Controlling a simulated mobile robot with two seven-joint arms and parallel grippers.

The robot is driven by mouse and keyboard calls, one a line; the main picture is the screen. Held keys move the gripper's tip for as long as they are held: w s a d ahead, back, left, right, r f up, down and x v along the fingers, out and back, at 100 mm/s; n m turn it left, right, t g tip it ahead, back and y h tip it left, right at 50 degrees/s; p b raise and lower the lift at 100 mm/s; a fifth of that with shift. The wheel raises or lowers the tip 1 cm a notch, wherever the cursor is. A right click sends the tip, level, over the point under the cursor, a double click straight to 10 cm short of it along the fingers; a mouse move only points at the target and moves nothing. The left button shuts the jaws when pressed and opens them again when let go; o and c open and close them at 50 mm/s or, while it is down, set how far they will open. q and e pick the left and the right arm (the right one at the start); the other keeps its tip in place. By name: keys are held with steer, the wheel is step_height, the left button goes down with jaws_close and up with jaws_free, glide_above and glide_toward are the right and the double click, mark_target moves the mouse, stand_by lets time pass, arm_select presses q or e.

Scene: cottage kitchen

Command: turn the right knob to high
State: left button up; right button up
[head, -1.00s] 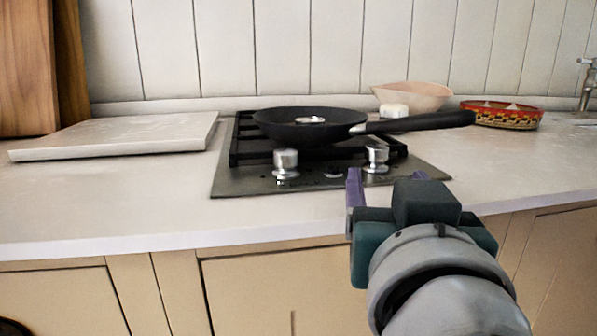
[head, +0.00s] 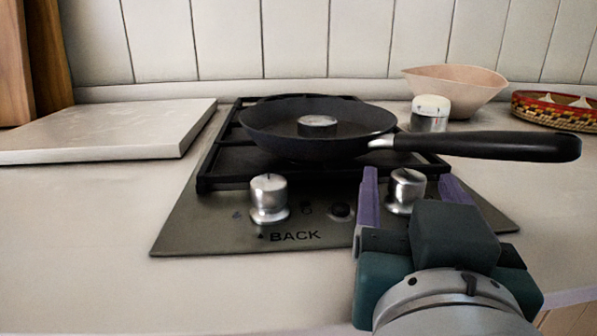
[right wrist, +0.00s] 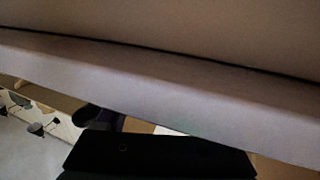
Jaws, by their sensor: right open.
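The right knob (head: 406,190) is a silver cylinder at the front right of the dark hob plate (head: 200,232) in the head view. My right gripper (head: 410,182) is open. Its purple fingers stand on either side of the right knob in the picture, with the hand on the near side of it. I cannot tell whether a finger touches the knob. The gripper hides part of the plate around the knob. The left knob (head: 269,198) is a matching silver cylinder with a dark mark on its top. My left gripper is out of view.
A black frying pan (head: 270,135) sits on the hob grate with a small metal lidded item in it. Its handle (head: 490,146) reaches right, behind the right knob. A white-topped timer (head: 431,112), a pink bowl (head: 455,88) and a patterned basket (head: 560,108) stand behind. A pale board (head: 110,130) lies left.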

steer(key=shift+c, duration=0.2)
steer(key=shift+c, duration=0.7)
jaws_close()
steer(key=shift+d+n+y, duration=0.15)
steer(key=shift+n+y, duration=0.15)
steer(key=shift+y, duration=0.2)
steer(key=shift+s+d+n+y, duration=0.15)
steer(key=shift+n+y, duration=0.45)
steer(key=shift+y, duration=0.3)
steer(key=n+y, duration=0.1)
steer(key=y, duration=0.1)
steer(key=n+y, duration=0.1)
steer(key=shift+d+r+n+t+y+p, duration=0.1)
steer(key=shift+d+n+t+y+p, duration=0.2)
steer(key=shift+y, duration=0.1)
steer(key=n+y, duration=0.1)
steer(key=y, duration=0.1)
steer(key=n+g+y+p, duration=0.1)
steer(key=n+y, duration=0.1)
steer(key=d+n+g+y+p, duration=0.1)
steer(key=y, duration=0.1)
steer(key=shift+w+y, duration=0.25)
steer(key=shift+y, duration=0.05)
steer(key=shift+w+d+n+g+y, duration=0.1)
steer(key=shift+d+n+g+y, duration=0.05)
steer(key=shift+n+g+y, duration=0.65)
steer(key=shift+w+d+n+g+y, duration=0.1)
steer(key=shift+n+g+y, duration=0.4)
steer(key=shift+n+y, duration=0.45)
steer(key=shift+y, duration=0.45)
